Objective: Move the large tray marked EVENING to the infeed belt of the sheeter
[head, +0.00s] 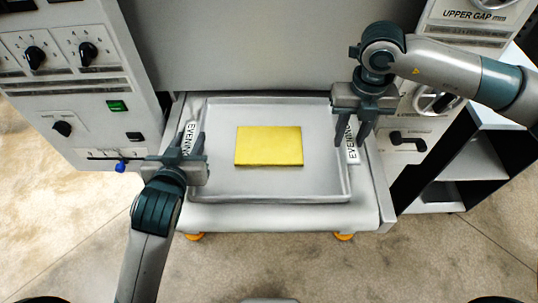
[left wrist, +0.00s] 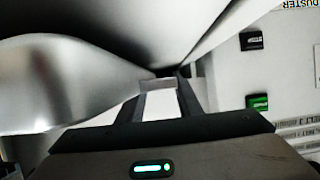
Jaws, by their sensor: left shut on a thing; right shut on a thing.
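The large grey tray (head: 220,185) has EVENING labels on its left and right sides and carries a flat yellow slab (head: 268,146). It lies level over the pale infeed belt (head: 285,217) of the sheeter; I cannot tell whether it touches the belt. My left gripper (head: 191,142) is shut on the tray's left side, by its label. My right gripper (head: 353,138) is shut on the tray's right side, partly covering that label. In the left wrist view, the left fingers (left wrist: 160,88) close around a pale edge piece beside the tray's grey metal (left wrist: 45,85).
A control panel (head: 85,75) with black knobs and a green switch stands at the left. The UPPER GAP panel (head: 466,20) and a handwheel (head: 432,102) are at the right. A grey housing (head: 240,45) rises behind the tray. An open shelf (head: 465,165) stands at far right.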

